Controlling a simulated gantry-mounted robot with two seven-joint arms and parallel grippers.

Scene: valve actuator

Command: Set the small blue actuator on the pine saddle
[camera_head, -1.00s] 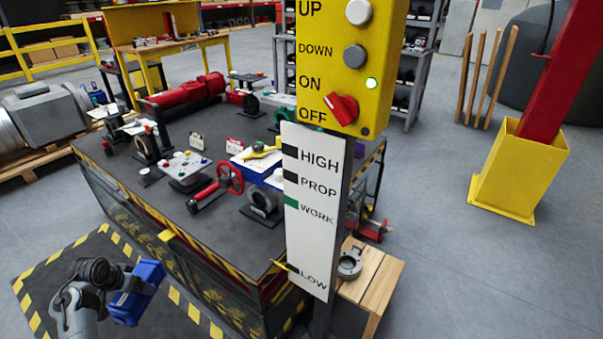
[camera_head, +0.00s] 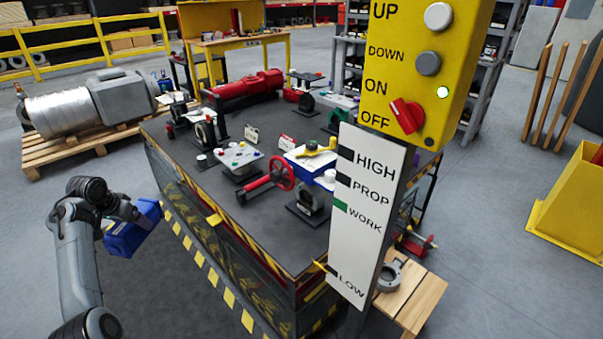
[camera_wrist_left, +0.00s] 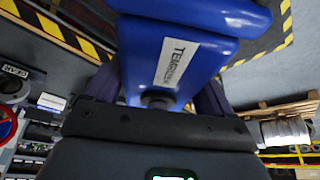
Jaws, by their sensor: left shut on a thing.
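The small blue actuator (camera_head: 130,238) is at the left in the head view, tilted, held in the air in front of the large workbench. My left gripper (camera_head: 138,214) is shut on it. In the left wrist view the actuator (camera_wrist_left: 195,62) fills the upper middle, with a white label facing the camera, and the gripper's fingers (camera_wrist_left: 160,98) are on either side of it. A pale slatted wood stand (camera_head: 424,305), the only pine-like support I make out, is at the lower right, with a grey ring (camera_head: 390,276) on it. I cannot tell whether it is the saddle. My right gripper is out of view.
The dark workbench (camera_head: 290,232) carries a red handwheel (camera_head: 281,173), a blue and white valve assembly (camera_head: 312,160) and several fixtures. A yellow control box (camera_head: 425,70) and white level sign (camera_head: 365,215) stand in front, hiding part of it. Open floor lies left.

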